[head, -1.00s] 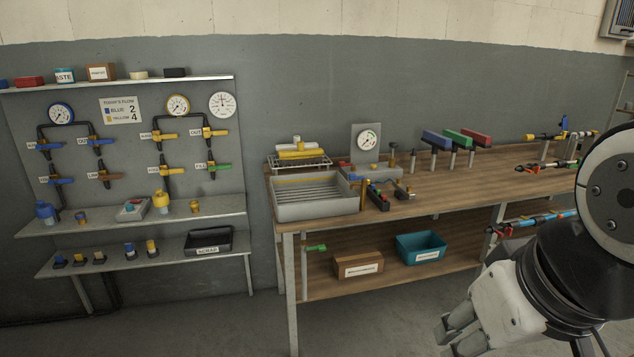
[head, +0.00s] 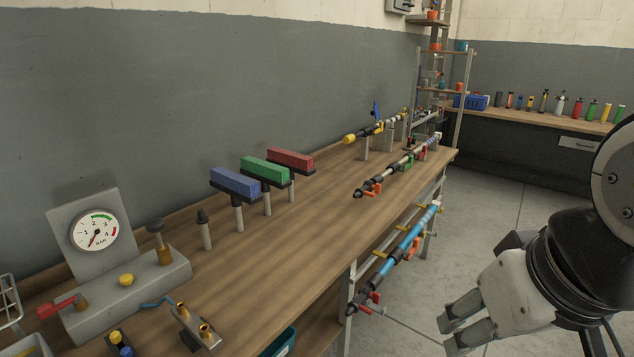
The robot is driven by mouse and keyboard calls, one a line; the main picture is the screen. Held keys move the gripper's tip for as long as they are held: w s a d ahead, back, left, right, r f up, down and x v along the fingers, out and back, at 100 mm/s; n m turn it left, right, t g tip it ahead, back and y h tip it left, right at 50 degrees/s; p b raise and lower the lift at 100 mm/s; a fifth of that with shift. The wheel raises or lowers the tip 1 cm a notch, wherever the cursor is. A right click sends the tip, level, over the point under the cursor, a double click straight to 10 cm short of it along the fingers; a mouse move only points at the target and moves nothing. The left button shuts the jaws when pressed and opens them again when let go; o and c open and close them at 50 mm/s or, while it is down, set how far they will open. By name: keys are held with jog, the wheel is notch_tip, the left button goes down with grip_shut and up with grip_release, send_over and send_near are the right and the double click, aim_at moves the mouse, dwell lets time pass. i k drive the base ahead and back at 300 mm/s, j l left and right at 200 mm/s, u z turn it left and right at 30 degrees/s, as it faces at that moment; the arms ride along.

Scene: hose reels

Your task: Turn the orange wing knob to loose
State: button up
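A small orange handle (head: 373,188) shows on the near end of a pipe assembly (head: 395,170) on the bench; it may be the orange wing knob, but it is too small to tell its shape or setting. A similar red handle (head: 375,297) is on the near end of the blue pipe (head: 405,243) lower down at the bench's front. My gripper (head: 447,333) is at the lower right, over the floor in the picture and apart from the bench. Its two fingers are spaced apart with nothing between them.
The wooden bench (head: 290,232) runs along the wall. A gauge block (head: 125,295) stands at its near left, with blue, green (head: 265,168) and red blocks on posts behind. A shelf rack (head: 465,90) and a second bench stand at the back. The floor (head: 500,210) at right is open.

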aim_at(378, 188)
jog(key=i+j+z, duration=0.4)
jog(key=i, duration=0.2)
jog(key=i+l+u, duration=0.2)
jog(key=i+l, duration=0.1)
